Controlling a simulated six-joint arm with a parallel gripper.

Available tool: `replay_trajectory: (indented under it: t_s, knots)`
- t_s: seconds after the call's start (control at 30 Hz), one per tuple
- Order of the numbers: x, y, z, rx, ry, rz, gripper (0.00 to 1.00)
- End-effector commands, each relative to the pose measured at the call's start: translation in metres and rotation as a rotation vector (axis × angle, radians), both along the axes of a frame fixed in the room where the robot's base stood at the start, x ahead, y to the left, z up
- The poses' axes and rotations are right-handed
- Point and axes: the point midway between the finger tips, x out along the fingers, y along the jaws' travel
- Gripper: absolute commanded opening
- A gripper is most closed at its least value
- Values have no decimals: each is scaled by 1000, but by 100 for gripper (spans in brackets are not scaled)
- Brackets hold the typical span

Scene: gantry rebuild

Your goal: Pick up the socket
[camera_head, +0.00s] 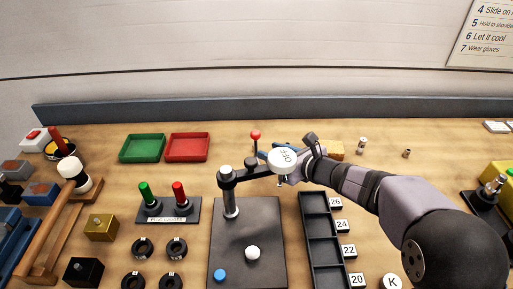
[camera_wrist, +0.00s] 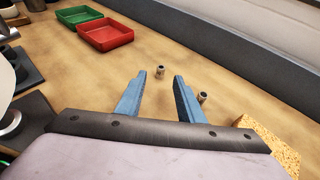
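My gripper (camera_wrist: 159,76) has two blue fingers standing apart with nothing held between them. In the head view only a blue part of it shows past the arm. In the wrist view a small metal cylinder (camera_wrist: 160,72) stands on the table beyond the gap between the fingertips. A second small metal cylinder (camera_wrist: 202,97) stands just right of the right finger. In the head view two small metal pieces stand at the back right, a pale one (camera_head: 362,145) and a darker one (camera_head: 406,153). I cannot tell which piece is the socket.
A green tray (camera_head: 142,148) and a red tray (camera_head: 187,147) lie at the back left. A yellow sponge-like block (camera_wrist: 272,143) is close to the gripper's right side. A dark fixture plate (camera_head: 250,225) and a black compartment rack (camera_head: 318,232) are in front. The back right table is mostly clear.

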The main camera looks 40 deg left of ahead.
Motion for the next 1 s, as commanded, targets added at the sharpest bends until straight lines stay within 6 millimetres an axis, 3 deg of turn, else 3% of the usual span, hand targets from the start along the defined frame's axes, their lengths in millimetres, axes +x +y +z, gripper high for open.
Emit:
replay_trajectory:
  t_s: [0.63,1.0]
  knots:
    - [4,23,-9,-2,2,-3,34]
    - [10,55,-22,-2,3,-2,34]
